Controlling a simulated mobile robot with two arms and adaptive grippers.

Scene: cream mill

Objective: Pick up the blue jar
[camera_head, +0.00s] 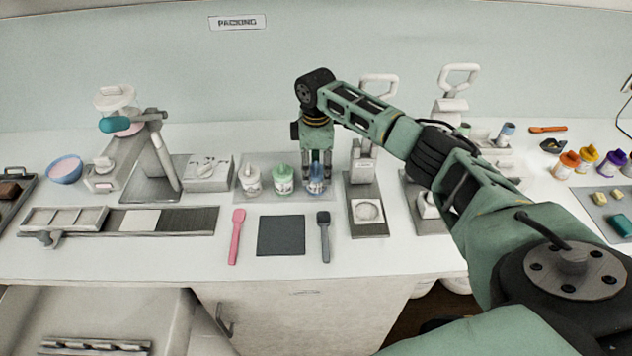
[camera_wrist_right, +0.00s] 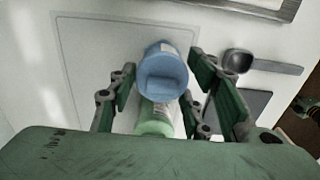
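The blue jar (camera_head: 317,187) stands on a grey mat at the right end of a row of jars. In the right wrist view its blue lid (camera_wrist_right: 163,76) is between the fingers. My right gripper (camera_head: 317,165) points down over the blue jar; it also shows in the wrist view (camera_wrist_right: 162,66). Its fingers are open, one on each side of the lid, with a gap visible at the left. The fingers partly hide the jar in the head view. My left gripper is not in view.
A green-lidded jar (camera_head: 283,181) stands close beside the blue one, and a white jar (camera_head: 251,181) is further left. A white press (camera_head: 366,190) stands just to the right. A pink spatula (camera_head: 237,235), dark square (camera_head: 281,235) and dark scoop (camera_head: 324,237) lie in front.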

